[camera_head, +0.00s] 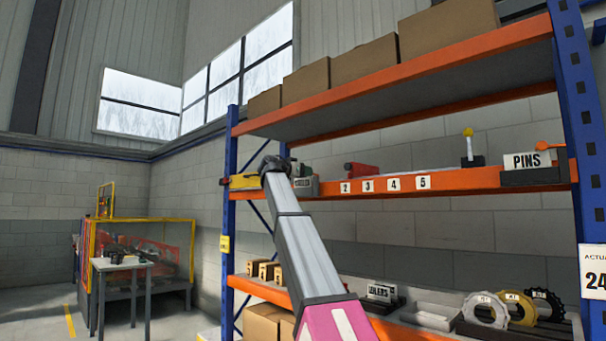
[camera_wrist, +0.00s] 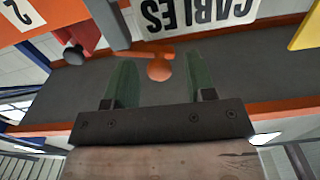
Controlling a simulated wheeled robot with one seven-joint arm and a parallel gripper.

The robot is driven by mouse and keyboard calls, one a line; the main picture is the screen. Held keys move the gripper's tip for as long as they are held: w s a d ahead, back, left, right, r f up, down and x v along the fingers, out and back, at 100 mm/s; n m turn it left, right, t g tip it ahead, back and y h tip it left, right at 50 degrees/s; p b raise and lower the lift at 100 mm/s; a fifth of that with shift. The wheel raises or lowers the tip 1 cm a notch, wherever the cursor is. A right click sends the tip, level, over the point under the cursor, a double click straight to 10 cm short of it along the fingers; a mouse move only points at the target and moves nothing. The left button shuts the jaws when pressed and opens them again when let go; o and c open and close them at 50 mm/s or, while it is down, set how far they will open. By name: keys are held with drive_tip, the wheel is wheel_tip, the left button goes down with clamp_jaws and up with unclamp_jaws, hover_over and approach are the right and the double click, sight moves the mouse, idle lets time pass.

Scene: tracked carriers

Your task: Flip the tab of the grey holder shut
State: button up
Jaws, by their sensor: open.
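In the wrist view a holder's white CABLES label (camera_wrist: 197,14) shows upside down at the top. An orange tab (camera_wrist: 158,69) with a round end sticks out just below it. My gripper (camera_wrist: 162,58) is open, its two green fingers on either side of the tab in the picture. I see nothing gripped and cannot tell whether a finger touches the tab. In the head view my arm reaches the left end of the middle shelf, where the grey holder (camera_head: 313,187) is mostly hidden behind my wrist. The tab is not clear there.
A red cylinder with a black knob (camera_wrist: 74,54) is close left of the fingers in the wrist view. A yellow part (camera_wrist: 307,32) is at right. On the shelf (camera_head: 460,184) stand a yellow-knobbed lever (camera_head: 468,148) and a dark PINS holder (camera_head: 533,177) with an orange tab.

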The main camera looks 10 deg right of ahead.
drive_tip(key=c, duration=0.9)
drive_tip(key=shift+f+n, duration=0.3)
drive_tip(key=shift+n, duration=0.6)
drive_tip(key=shift+f+n, duration=0.3)
drive_tip(key=shift+n, duration=0.6)
drive_tip(key=o, duration=0.9)
drive_tip(key=shift+w, duration=0.1)
drive_tip(key=v, duration=1.1)
